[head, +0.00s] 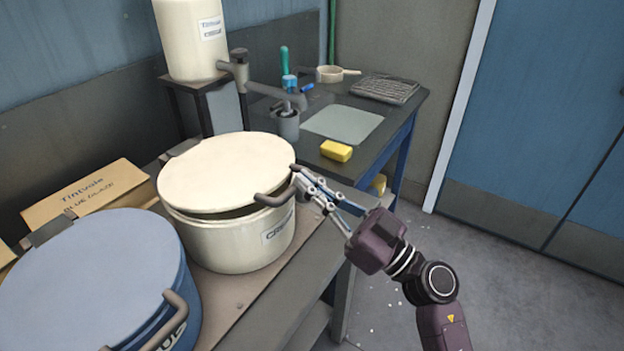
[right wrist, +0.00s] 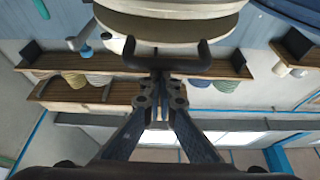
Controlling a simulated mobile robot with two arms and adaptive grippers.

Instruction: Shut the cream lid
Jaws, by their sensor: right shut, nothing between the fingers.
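The cream lid (head: 225,170) lies over the cream pot (head: 225,245), its front raised so that a dark gap shows between lid and rim. The lid's grey handle (head: 275,199) sticks out at its front right. My right gripper (head: 298,178) is shut and empty, with its fingertips at the right end of the handle. In the right wrist view the fingertips (right wrist: 161,76) are at the handle (right wrist: 165,64), just below the lid (right wrist: 170,28); whether they touch it I cannot tell. My left gripper is out of view.
A blue-lidded pot (head: 95,265) stands at the front left, with a cardboard box (head: 85,190) behind it. A cream container (head: 192,38) stands on a stand behind. A yellow sponge (head: 336,151) lies on the side table (head: 400,125).

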